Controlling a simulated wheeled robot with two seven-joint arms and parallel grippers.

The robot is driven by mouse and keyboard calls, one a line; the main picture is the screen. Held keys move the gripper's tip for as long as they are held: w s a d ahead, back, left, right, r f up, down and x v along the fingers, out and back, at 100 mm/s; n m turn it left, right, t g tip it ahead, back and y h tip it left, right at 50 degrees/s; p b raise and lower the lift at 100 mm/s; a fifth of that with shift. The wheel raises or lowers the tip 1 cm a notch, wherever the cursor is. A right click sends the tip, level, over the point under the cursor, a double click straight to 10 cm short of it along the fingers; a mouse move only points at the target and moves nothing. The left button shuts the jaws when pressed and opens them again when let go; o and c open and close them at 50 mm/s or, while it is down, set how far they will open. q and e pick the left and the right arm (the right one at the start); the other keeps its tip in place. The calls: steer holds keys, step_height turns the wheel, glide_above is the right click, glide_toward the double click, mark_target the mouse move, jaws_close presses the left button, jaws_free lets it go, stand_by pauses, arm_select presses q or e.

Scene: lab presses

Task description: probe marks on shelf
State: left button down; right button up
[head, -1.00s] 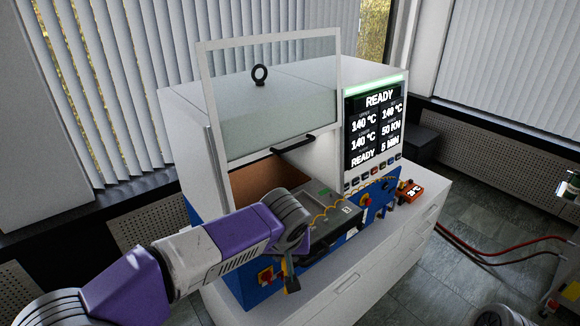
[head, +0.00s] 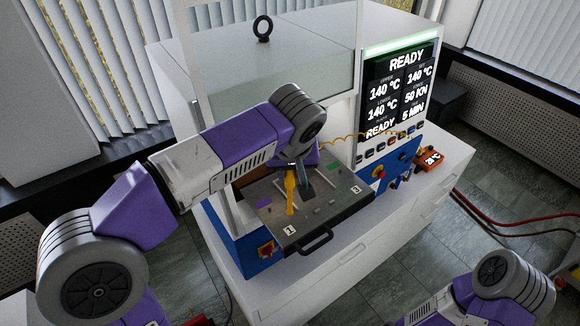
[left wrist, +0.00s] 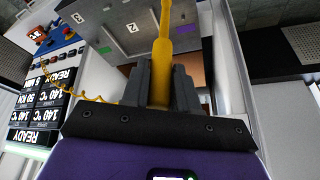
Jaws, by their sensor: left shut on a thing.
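My left gripper (head: 300,184) is shut on a yellow probe (head: 290,194) above the grey metal shelf (head: 322,220) at the front of the press. In the left wrist view the probe (left wrist: 161,45) stands between the two dark fingers. Its tip is over or close to the plate; I cannot tell whether it touches. The shelf bears a mark 1 (head: 289,230) near its front left and a mark 3 (head: 356,189) at its right. A mark 2 (left wrist: 132,27) shows in the left wrist view. My right arm is at the lower right; its gripper is out of view.
A purple patch (head: 263,202) and a green patch (head: 334,166) lie on the shelf. A black handle (head: 305,243) sticks out in front. An orange meter (head: 432,160) stands right of the shelf, beside the READY display (head: 395,90). A yellow coiled cable (head: 350,136) runs across.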

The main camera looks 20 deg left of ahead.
mark_target(290, 194)
arm_select(q)
steer(key=shift+s+f+b, duration=0.4)
steer(key=shift+f+b, duration=0.2)
steer(key=shift+b, duration=0.1)
steer(key=b+x, duration=0.2)
steer(key=shift+s+d+f, duration=0.1)
steer(key=shift+d+f, duration=0.1)
steer(key=shift+f, duration=0.2)
step_height(290, 194, down, 2)
steer(key=shift+s+f+b, duration=0.1)
steer(key=shift+s+b, duration=0.05)
steer(key=shift+b, duration=0.95)
steer(key=shift+f+b, duration=0.35)
steer(key=shift+f, duration=0.05)
steer(key=shift+f+b, duration=0.35)
steer(key=shift+f, duration=0.05)
steer(key=shift+r, duration=0.15)
step_height(290, 194, up, 8)
steer(key=p, duration=0.7)
